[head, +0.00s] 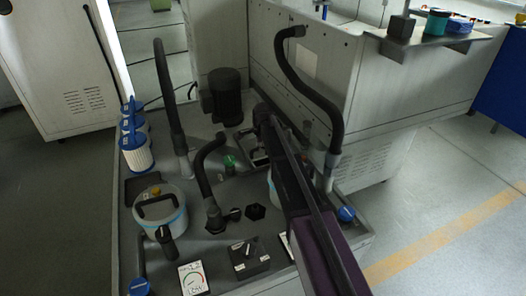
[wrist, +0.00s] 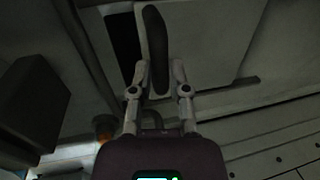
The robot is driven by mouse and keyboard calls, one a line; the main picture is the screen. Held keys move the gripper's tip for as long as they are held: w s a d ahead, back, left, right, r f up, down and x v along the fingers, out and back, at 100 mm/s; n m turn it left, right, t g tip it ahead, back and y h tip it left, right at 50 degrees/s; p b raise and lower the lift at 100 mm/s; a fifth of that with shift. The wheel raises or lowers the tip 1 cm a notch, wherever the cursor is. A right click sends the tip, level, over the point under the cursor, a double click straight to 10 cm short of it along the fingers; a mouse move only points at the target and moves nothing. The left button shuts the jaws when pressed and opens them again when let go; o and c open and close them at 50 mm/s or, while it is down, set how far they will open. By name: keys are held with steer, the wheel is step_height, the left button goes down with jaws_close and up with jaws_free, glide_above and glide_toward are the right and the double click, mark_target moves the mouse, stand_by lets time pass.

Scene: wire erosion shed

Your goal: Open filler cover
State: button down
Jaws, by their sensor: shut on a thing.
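In the wrist view a pale grey flat panel, which looks like the filler cover (wrist: 205,45), carries a long black handle (wrist: 155,45). The two fingers of my gripper (wrist: 158,70) stand on either side of this handle and are shut on it. A dark strip (wrist: 121,38) runs along the panel's left side; I cannot tell whether it is a gap. In the head view my gripper (head: 262,135) is over the back of the grey tank top, and my purple arm hides much of the cover there.
A filter pot (head: 160,212) with a black handle, white filter cartridges (head: 136,155) with blue caps and a switch box (head: 249,258) stand on the tank top. Bent black hoses (head: 303,85) rise close around my arm. A large pale machine cabinet (head: 310,65) stands behind.

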mark_target(254, 147)
steer(key=w, duration=0.1)
steer(key=w+a, duration=0.1)
steer(key=w, duration=0.1)
steer(key=w+a, duration=0.1)
steer(key=w, duration=0.1)
steer(key=c, duration=0.6)
jaws_free()
